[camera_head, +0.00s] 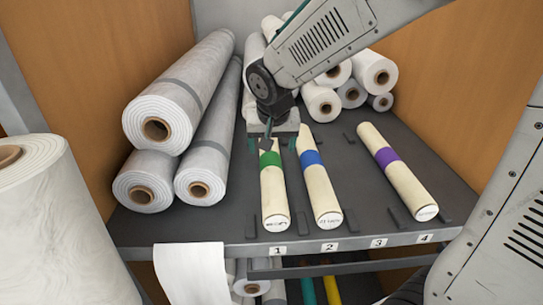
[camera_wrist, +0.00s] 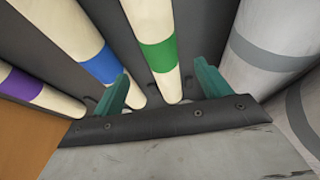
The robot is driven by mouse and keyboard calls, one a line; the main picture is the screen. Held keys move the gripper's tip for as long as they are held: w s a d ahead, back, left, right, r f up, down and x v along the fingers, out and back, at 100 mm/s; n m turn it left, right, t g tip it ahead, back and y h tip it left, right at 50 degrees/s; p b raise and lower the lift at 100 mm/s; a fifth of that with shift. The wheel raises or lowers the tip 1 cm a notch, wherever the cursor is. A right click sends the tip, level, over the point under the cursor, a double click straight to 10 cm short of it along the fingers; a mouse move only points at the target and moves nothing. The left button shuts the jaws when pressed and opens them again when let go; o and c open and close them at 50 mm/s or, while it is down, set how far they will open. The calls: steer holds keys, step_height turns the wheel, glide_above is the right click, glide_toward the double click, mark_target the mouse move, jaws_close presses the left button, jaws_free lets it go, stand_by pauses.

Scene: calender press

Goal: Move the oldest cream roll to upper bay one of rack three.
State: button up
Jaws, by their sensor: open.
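Three cream rolls lie on the dark shelf (camera_head: 355,190). The green-banded roll (camera_head: 273,190) is behind label 1, the blue-banded roll (camera_head: 318,180) behind label 2, and the purple-banded roll (camera_head: 398,172) behind label 4. The front ends carry small dark print, too small to read surely. My gripper (camera_head: 271,143) is open over the back end of the green-banded roll. In the wrist view its teal fingers (camera_wrist: 161,78) stand either side of the green-banded roll (camera_wrist: 157,48); contact cannot be told. The blue-banded roll (camera_wrist: 95,60) is close beside one finger.
The slot behind label 3 (camera_head: 379,242) is empty. Large grey-wrapped rolls (camera_head: 180,95) are stacked at the left, more white rolls (camera_head: 372,72) at the back. Wooden side walls (camera_head: 455,80) bound the shelf. A big white roll (camera_head: 55,230) stands at the near left.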

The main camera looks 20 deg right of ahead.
steer(key=shift+v, duration=1.15)
steer(key=s+d+r+n+g, duration=0.1)
steer(key=s+d, duration=0.1)
steer(key=s, duration=1.1)
steer(key=s+d+r+n+g+y, duration=0.1)
steer(key=s+d+r+n+g, duration=0.1)
steer(key=s, duration=1)
steer(key=shift+s+d+n, duration=0.3)
steer(key=shift+s, duration=0.05)
